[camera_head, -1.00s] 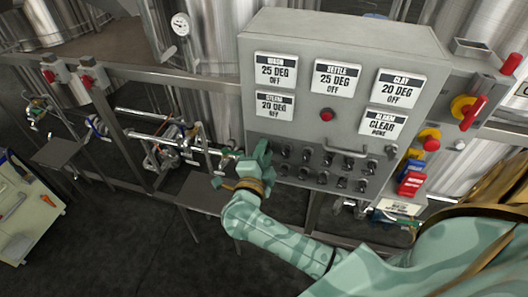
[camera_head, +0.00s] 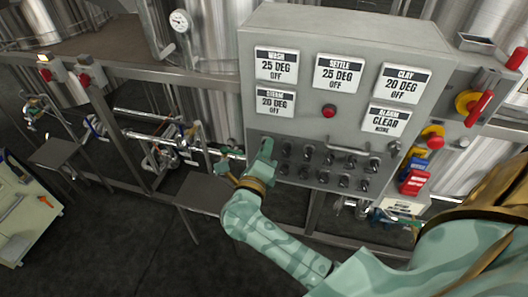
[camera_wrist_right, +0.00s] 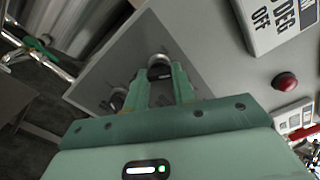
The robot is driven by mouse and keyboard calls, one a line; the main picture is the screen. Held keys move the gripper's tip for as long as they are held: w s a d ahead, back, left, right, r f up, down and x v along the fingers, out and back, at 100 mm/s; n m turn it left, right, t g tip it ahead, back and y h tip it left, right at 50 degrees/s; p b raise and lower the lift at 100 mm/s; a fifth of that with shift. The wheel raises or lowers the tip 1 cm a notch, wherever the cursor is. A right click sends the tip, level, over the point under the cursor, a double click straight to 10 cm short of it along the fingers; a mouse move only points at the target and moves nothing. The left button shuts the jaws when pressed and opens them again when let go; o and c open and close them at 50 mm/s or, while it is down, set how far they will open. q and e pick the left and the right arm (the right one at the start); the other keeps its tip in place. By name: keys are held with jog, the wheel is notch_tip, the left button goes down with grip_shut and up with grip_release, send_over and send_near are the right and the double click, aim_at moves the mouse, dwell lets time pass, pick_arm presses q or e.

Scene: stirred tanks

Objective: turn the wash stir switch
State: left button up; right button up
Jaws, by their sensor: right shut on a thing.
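The grey control panel (camera_head: 350,75) has two rows of small dark switches (camera_head: 325,168) under its label plates. My right gripper (camera_head: 266,150) is at the left end of the switch rows. In the right wrist view, its two fingers (camera_wrist_right: 160,80) are shut on a dark round switch (camera_wrist_right: 159,67) at the panel's upper left. A second switch (camera_wrist_right: 117,98) shows just left of the fingers. The switch's own label is hidden or too small to read. My left gripper is not in view.
A metal handle (camera_head: 348,149) sticks out above the switches. A red button (camera_head: 329,111) is on the panel. Red and yellow rotary switches (camera_head: 474,103) stand to the right. Pipes and valves (camera_head: 165,145) lie to the left.

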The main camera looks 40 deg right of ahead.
jog(key=shift+f+m, duration=0.15)
jog(key=shift+m, duration=0.25)
jog(key=o, duration=1)
